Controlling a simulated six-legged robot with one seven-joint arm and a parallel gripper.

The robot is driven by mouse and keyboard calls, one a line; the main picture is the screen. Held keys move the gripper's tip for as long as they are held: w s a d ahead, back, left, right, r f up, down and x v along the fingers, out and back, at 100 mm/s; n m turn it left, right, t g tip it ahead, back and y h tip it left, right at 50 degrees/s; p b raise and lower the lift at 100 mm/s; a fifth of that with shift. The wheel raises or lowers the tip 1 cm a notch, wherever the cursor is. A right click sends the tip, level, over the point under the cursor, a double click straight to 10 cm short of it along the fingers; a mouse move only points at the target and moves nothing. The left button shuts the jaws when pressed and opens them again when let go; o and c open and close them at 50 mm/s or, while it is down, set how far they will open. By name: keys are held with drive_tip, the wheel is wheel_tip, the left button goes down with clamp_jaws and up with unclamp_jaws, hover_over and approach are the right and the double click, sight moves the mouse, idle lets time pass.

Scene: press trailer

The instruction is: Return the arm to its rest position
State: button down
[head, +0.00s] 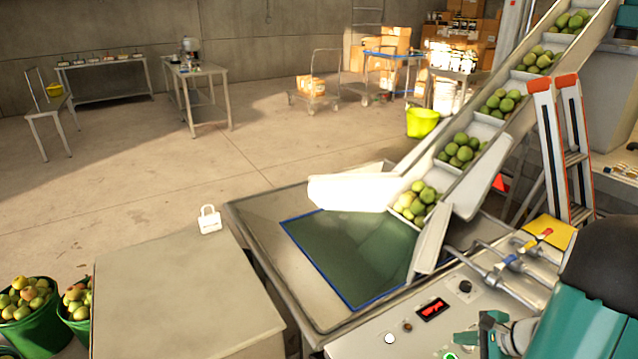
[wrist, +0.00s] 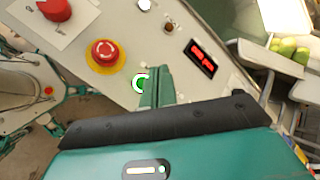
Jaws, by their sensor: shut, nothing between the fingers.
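My gripper (wrist: 157,72) shows in the wrist view as teal fingers shut together with nothing between them. It is over the grey control panel (wrist: 118,25), close beside a green-lit button (wrist: 137,86); whether it touches the panel I cannot tell. In the head view my gripper (head: 484,332) is at the bottom right, beside the same green button (head: 450,356). My teal and black arm fills the lower right corner there. A red emergency stop (wrist: 104,52) on a yellow base and a red knob (wrist: 56,8) are on the panel to the left of the fingers.
A red-digit display (head: 432,309) and metal pipes with valve handles (head: 500,270) stand near my arm. An orange ladder (head: 545,130) stands right. Open floor (head: 130,190) lies left.

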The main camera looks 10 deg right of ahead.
drive_tip(key=a+r+n+g, duration=0.4)
drive_tip(key=a+r+n, duration=0.65)
drive_tip(key=a, duration=0.55)
drive_tip(key=s+a+r+n+t+h, duration=0.1)
drive_tip(key=s+a+r+n+h, duration=0.3)
drive_tip(key=s+a+r+n, duration=0.5)
wheel_tip(320, 180, up, 3)
drive_tip(key=a+n, duration=0.1)
drive_tip(key=a, duration=0.1)
drive_tip(key=shift+s+a+t+h, duration=0.3)
drive_tip(key=shift+s+t+h, duration=0.1)
drive_tip(key=shift+d+r, duration=0.1)
drive_tip(key=shift+d, duration=0.05)
